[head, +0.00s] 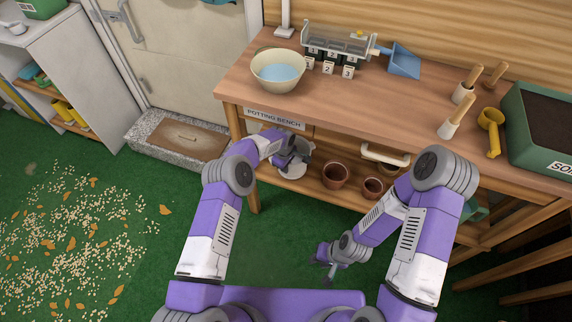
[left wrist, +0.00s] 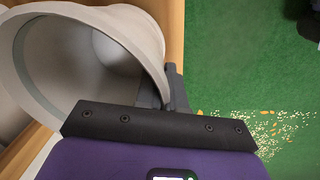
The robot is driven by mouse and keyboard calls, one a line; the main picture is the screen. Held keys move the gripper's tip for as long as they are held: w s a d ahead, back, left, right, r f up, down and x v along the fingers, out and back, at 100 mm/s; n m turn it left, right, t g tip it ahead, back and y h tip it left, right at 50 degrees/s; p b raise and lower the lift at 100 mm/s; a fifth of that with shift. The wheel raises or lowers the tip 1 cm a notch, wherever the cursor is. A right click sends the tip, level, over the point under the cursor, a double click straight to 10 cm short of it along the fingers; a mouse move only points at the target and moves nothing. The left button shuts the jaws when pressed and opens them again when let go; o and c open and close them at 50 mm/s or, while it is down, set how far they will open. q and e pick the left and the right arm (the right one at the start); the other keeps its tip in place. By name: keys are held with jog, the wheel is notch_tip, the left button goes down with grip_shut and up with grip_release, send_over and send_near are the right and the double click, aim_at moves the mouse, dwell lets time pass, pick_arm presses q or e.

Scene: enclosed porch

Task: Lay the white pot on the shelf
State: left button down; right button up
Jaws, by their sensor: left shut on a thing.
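The white pot (head: 294,170) is at the left end of the potting bench's lower shelf (head: 312,186), under the bench top, partly hidden by my left gripper (head: 289,155). In the left wrist view the pot (left wrist: 60,62) is large and pale, with its wide round mouth facing the left. My left gripper is shut on the pot's wall; one dark finger (left wrist: 176,88) shows beside the rim. I cannot tell whether the pot touches the shelf. My right gripper (head: 325,263) hangs empty over the green floor in front of the bench; its jaw opening is too small to read.
Terracotta pots (head: 335,175) stand on the shelf to the right of the white pot. The bench top (head: 330,100) carries a bowl (head: 277,72), a seed tray, a blue dustpan (head: 404,62) and hand tools. A bench leg (head: 248,190) stands at the left.

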pick_arm(q)
jog(key=shift+f, duration=0.65)
dwell(0.3)
jog(key=c, duration=1.2)
grip_release()
jog(key=shift+o, duration=0.2)
